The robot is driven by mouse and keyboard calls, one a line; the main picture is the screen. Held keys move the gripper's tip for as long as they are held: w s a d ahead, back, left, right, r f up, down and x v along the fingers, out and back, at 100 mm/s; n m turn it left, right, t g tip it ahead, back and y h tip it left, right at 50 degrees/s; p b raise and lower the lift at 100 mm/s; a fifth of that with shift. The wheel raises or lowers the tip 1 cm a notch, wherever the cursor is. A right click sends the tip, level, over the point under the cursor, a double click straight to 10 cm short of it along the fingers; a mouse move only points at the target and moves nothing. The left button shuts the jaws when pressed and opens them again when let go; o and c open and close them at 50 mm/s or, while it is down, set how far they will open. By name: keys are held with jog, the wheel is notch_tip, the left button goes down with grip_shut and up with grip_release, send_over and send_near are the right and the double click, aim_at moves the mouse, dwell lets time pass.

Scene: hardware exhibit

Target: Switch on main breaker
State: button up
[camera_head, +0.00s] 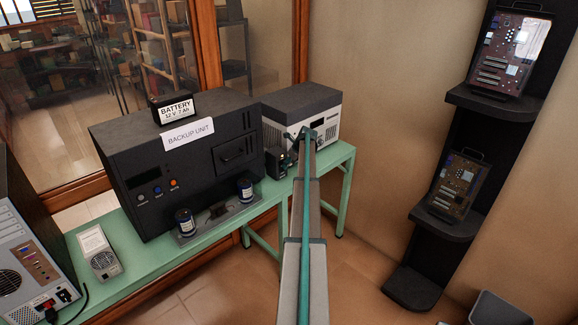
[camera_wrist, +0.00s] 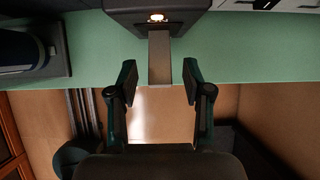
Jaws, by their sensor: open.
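In the wrist view, a dark box (camera_wrist: 157,14) with a small glowing light stands on the green table; it appears to be the breaker. A flat grey lever (camera_wrist: 159,58) sticks out from it towards my gripper. My gripper (camera_wrist: 159,78) is open, one finger on each side of the lever's end, with a visible gap on both sides. In the head view, a small dark box (camera_head: 277,162) that looks like the same one sits between the backup unit and a grey-white device. My arm hides most of my gripper there, and the lever is hard to make out.
The black backup unit (camera_head: 182,162) carries a battery (camera_head: 174,107). A blue cylinder (camera_wrist: 24,50) lies left of my gripper in the wrist view. The grey-white device (camera_head: 303,112) is close beside my arm. Shelves with circuit boards (camera_head: 453,187) stand at the right.

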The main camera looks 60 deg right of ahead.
jog(key=v, duration=1)
jog(key=shift+s+r, duration=0.15)
jog(key=shift+r, duration=0.05)
jog(key=s+a+f+n+g+y+b, duration=0.1)
jog(key=s+a+f+n+g, duration=0.1)
jog(key=a+f+n, duration=1.1)
jog(key=s+a+f+n+g+y+b, duration=0.15)
jog(key=a+f+n, duration=0.25)
jog(key=a+f, duration=1)
jog(key=s+a+f+n+g+y+b, duration=0.2)
jog(key=a+f+n, duration=0.55)
jog(key=a, duration=1.35)
jog(key=s+a+f+n+g, duration=0.1)
jog(key=s+a+f+n, duration=0.1)
jog(key=s+a+n, duration=0.3)
jog(key=s+a+f+g+h, duration=0.1)
jog(key=s+a+f, duration=0.1)
jog(key=a, duration=0.6)
jog(key=s+a+f+n+g, duration=0.1)
jog(key=s+a+f+n, duration=0.1)
jog(key=s+a+n, duration=0.3)
jog(key=s+a+f+n+g+h+b, duration=0.1)
jog(key=s+a+f+n+g+b, duration=0.1)
jog(key=s+a, duration=0.7)
jog(key=s+a+f+n+g+h+b, duration=0.1)
jog(key=s+a+f, duration=0.3)
jog(key=s+a, duration=0.4)
jog(key=shift+s+a+n+g+b, duration=0.45)
jog(key=shift+s+n, duration=0.1)
jog(key=shift+s, duration=0.45)
